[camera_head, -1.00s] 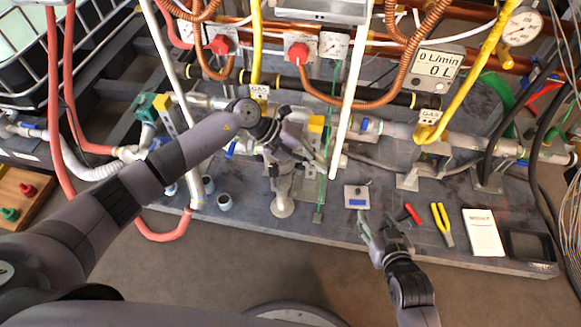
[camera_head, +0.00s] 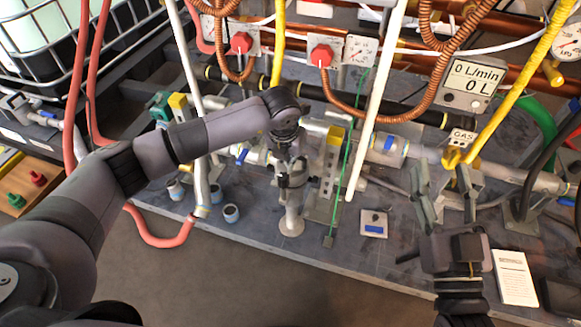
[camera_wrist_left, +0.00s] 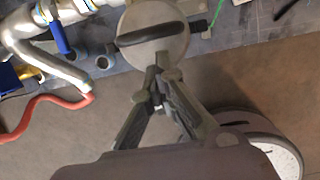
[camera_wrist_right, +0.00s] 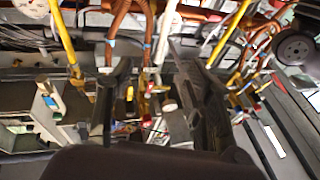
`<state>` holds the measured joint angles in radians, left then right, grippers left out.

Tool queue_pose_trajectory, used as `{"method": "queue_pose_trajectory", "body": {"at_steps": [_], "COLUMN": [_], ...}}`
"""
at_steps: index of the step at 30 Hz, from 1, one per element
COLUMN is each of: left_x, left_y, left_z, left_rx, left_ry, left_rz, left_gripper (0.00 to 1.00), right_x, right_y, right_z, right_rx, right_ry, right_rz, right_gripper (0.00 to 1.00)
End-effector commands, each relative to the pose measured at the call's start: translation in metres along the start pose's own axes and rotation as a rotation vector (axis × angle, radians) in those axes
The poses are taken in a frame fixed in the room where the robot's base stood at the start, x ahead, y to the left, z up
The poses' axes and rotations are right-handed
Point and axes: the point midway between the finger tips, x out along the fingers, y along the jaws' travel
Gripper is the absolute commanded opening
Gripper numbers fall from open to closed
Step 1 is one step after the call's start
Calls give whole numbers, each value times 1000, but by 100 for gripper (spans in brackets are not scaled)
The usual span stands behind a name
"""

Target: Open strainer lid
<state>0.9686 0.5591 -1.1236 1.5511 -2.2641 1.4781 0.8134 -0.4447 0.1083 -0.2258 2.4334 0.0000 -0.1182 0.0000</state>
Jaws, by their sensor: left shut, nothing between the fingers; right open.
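The strainer lid (camera_wrist_left: 170,48) is a round grey disc with a dark bar handle (camera_wrist_left: 150,34) across it, at the top of the left wrist view. My left gripper (camera_wrist_left: 158,72) is shut and empty, its fingertips at the lid's lower rim in that view; I cannot tell whether they touch it. In the head view the left gripper (camera_head: 292,188) points down among the pipework, and I cannot make out the lid clearly there. My right gripper (camera_head: 445,188) is open and empty at the right; its spread fingers also show in the right wrist view (camera_wrist_right: 152,62).
A small plate (camera_head: 374,229) with a blue part and a white booklet (camera_head: 515,277) lie on the grey platform. A white pipe (camera_head: 377,100) and a green cord (camera_head: 350,150) stand between the grippers. Blue-grey cups (camera_head: 231,213) stand left of the left gripper.

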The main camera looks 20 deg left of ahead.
Motion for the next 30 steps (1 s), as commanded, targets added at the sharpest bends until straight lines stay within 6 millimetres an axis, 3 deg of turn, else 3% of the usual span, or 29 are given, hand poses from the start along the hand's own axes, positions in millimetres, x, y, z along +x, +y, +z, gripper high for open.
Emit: {"method": "queue_pose_trajectory", "body": {"at_steps": [6,12,25,30], "left_x": [23,30,29,26], "left_y": [0,0,0,-1], "left_z": [0,0,0,-2], "left_rx": [-1,0,0,0], "left_ry": [1,0,3,21], "left_rz": [-2,-1,-2,-2], "left_gripper": [0,0,0,0], "right_x": [-2,-4,-3,0], "right_y": [-4,-6,-6,-3], "right_z": [-29,-41,-41,-27], "right_rx": [7,9,9,5], "right_ry": [171,232,228,143], "right_rz": [-9,-12,-12,-7], "right_gripper": [48,48,48,48]}}
